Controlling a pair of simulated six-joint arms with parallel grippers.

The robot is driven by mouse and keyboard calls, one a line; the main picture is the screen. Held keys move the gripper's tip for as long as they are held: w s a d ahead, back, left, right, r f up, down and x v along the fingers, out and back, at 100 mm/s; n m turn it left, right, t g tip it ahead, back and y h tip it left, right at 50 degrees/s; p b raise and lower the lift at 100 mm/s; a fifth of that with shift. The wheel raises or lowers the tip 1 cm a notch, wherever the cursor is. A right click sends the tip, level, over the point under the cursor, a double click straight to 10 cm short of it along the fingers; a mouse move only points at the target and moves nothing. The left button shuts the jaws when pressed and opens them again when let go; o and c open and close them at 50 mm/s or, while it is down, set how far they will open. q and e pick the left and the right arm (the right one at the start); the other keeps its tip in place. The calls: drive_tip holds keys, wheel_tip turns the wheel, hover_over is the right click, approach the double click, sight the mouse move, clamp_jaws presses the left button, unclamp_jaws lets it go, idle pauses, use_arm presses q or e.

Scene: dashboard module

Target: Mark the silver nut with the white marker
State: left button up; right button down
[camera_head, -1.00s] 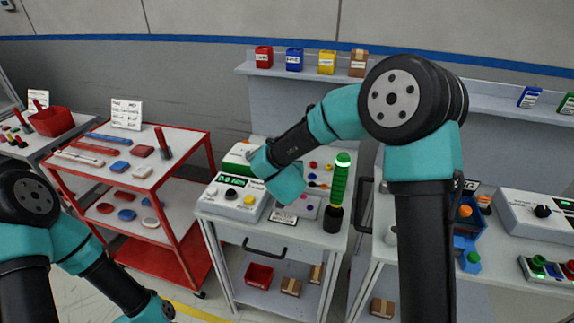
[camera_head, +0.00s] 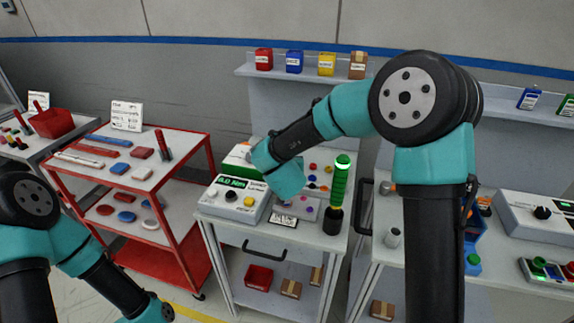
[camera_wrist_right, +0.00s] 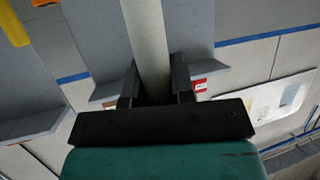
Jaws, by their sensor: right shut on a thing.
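My right gripper (camera_wrist_right: 155,80) is shut on a long, pale grey-white bar, which I take to be the white marker (camera_wrist_right: 148,35); it runs up out of the top of the right wrist view. In the head view my right arm reaches over the middle workbench, and its teal wrist hides the fingers and the held thing. I cannot make out the silver nut for sure. A small grey cylinder (camera_head: 393,238) stands on the right table, but I cannot tell what it is. My left arm is at the lower left, with its gripper out of view.
The middle bench holds a meter box (camera_head: 232,198), a panel of coloured dots (camera_head: 309,204) and a green-lit lamp tower (camera_head: 339,185). A red cart (camera_head: 185,180) with coloured parts stands left of it. A shelf (camera_head: 310,76) with small boxes runs behind.

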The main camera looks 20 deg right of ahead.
drive_tip(key=shift+r, duration=1.3)
